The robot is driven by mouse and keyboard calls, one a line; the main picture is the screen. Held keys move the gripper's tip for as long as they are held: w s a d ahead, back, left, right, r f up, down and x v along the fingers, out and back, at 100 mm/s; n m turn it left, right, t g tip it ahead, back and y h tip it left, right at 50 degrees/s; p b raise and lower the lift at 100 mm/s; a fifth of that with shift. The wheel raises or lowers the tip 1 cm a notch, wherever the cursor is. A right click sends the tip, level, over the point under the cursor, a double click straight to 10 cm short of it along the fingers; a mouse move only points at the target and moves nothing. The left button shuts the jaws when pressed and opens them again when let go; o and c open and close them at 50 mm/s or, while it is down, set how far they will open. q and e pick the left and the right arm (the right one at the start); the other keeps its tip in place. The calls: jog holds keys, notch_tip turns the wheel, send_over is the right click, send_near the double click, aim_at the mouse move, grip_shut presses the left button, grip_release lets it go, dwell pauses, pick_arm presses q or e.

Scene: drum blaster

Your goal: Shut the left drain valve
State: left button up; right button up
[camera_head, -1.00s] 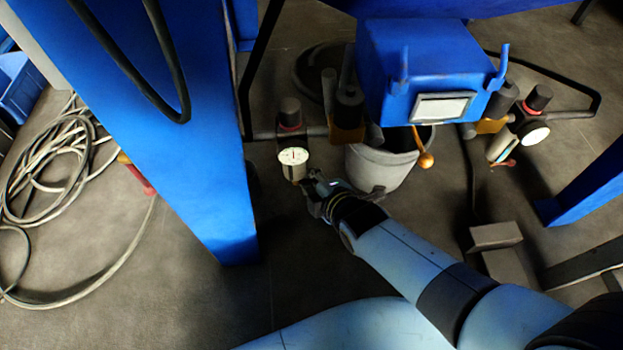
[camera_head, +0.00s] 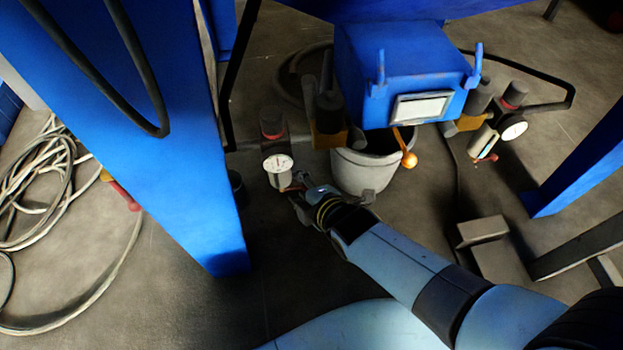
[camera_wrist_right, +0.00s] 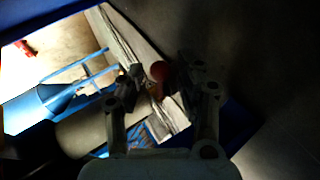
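The left filter unit has a white round gauge (camera_head: 278,163) and a black-and-red cap (camera_head: 271,123). A small red part (camera_head: 292,188), apparently the left drain valve's handle, shows just below the gauge, partly hidden by my right gripper (camera_head: 302,200). In the wrist view a red rounded handle end (camera_wrist_right: 159,71) appears between the spread fingers of my right gripper (camera_wrist_right: 160,78). The fingers look open, with no clear contact. Whether the handle lies between them in depth is hard to tell. My left gripper is out of view.
A grey bucket (camera_head: 362,172) stands just right of my right gripper, under a blue box (camera_head: 400,70) with an orange-knobbed lever (camera_head: 409,159). A blue post (camera_head: 190,190) rises on the left. A second gauge unit (camera_head: 513,131) is at right. A hose (camera_head: 40,190) lies coiled far left.

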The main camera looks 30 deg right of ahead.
jog(key=v, duration=1.1)
jog(key=shift+s+r, duration=0.2)
jog(key=shift+s, duration=0.05)
jog(key=shift+d, duration=0.1)
